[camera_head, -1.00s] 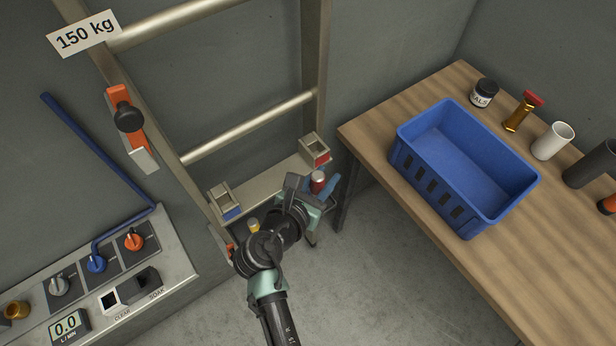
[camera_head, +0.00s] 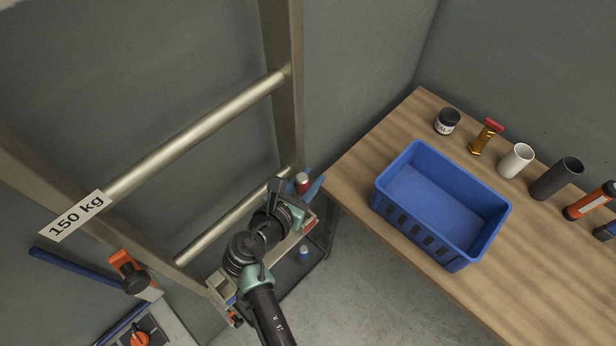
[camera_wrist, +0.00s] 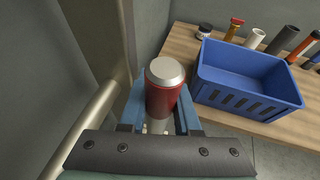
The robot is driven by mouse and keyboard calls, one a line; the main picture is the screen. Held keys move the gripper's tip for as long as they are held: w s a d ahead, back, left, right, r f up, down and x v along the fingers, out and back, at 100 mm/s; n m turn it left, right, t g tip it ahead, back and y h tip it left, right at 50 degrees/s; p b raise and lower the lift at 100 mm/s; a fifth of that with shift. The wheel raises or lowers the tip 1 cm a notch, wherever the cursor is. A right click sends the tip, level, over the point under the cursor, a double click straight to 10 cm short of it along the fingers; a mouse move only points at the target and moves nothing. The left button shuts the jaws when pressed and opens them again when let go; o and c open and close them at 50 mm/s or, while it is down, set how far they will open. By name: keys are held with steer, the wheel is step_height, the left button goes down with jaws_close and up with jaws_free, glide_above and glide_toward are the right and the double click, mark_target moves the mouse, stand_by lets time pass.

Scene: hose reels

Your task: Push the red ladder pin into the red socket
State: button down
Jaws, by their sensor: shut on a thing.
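The red ladder pin (camera_wrist: 164,92), a red cylinder with a silver cap, stands roughly upright between the blue fingers of my gripper (camera_wrist: 160,105) in the wrist view. My gripper (camera_head: 304,186) is shut on it. In the head view the pin's red and silver top (camera_head: 302,180) shows at the fingertips, beside the ladder's right rail. The red socket's red-marked side (camera_head: 310,224) shows on the bracket, below and right of my gripper in the picture; my arm hides most of the bracket. The pin looks apart from the socket, but its lower end is hidden.
The ladder's right rail (camera_head: 284,80) stands close left of the gripper. A wooden table (camera_head: 350,170) with a blue crate (camera_head: 405,212) is to the right. A blue-sided, silver-topped piece (camera_head: 304,254) sits low in a dark tray. Bare floor shows below the table.

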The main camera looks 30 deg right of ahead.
steer(key=shift+w+r+p, duration=0.1)
steer(key=shift+p, duration=0.25)
step_height(320, 180, down, 6)
steer(key=b, duration=0.4)
steer(key=shift+b, duration=0.3)
steer(key=shift+p, duration=0.6)
stand_by(1.2)
steer(key=shift+f+b, duration=2.25)
steer(key=shift+f, duration=0.45)
steer(key=c, duration=0.6)
jaws_free()
steer(key=shift+o, duration=0.3)
steer(key=shift+a, duration=0.1)
